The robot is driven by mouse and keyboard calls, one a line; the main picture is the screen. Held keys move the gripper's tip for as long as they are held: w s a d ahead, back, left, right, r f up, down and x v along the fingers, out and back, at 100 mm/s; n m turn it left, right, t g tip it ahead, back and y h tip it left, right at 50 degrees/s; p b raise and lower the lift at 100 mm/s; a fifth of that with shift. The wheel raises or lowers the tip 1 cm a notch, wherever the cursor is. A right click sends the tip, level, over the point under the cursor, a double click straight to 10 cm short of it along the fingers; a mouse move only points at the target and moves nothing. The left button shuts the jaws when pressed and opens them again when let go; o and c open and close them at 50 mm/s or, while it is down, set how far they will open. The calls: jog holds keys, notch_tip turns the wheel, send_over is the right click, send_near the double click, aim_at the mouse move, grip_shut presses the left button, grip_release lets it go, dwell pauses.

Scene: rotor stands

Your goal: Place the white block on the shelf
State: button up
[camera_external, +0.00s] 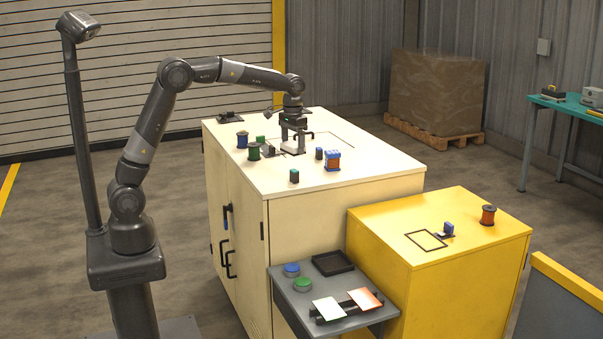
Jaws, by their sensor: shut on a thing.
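My gripper (293,142) points down at the top of the cream cabinet (375,172). It is shut on a white block (292,149), which shows low between and below the fingers. The block is at or just above the cabinet top; I cannot tell if it touches. A grey side shelf (292,323) stands low at the front of the cabinet. It holds a blue button, a green button, a black tray (333,263) and a stand with a white plate and a red-and-white plate.
Several spools and small blocks stand close around my gripper, including a green spool (254,151) and an orange-and-blue piece (333,160). A lower yellow cabinet (440,205) at right holds an orange spool (488,215), a blue piece and a dark square outline.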

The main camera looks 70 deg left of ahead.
jog(key=r, duration=0.5)
jog(key=shift+d, duration=0.35)
jog(key=s+d+n, duration=0.2)
jog(key=d+n, duration=0.6)
jog(key=d, duration=1)
jog(key=s+d+n, duration=0.2)
jog(key=d+n, duration=0.5)
jog(key=d, duration=1)
send_over(340, 286)
notch_tip(340, 286, down, 41)
jog(key=shift+s+r, duration=0.1)
jog(key=shift+f, duration=1.95)
jog(key=shift+f, duration=0.15)
jog(key=o, duration=1)
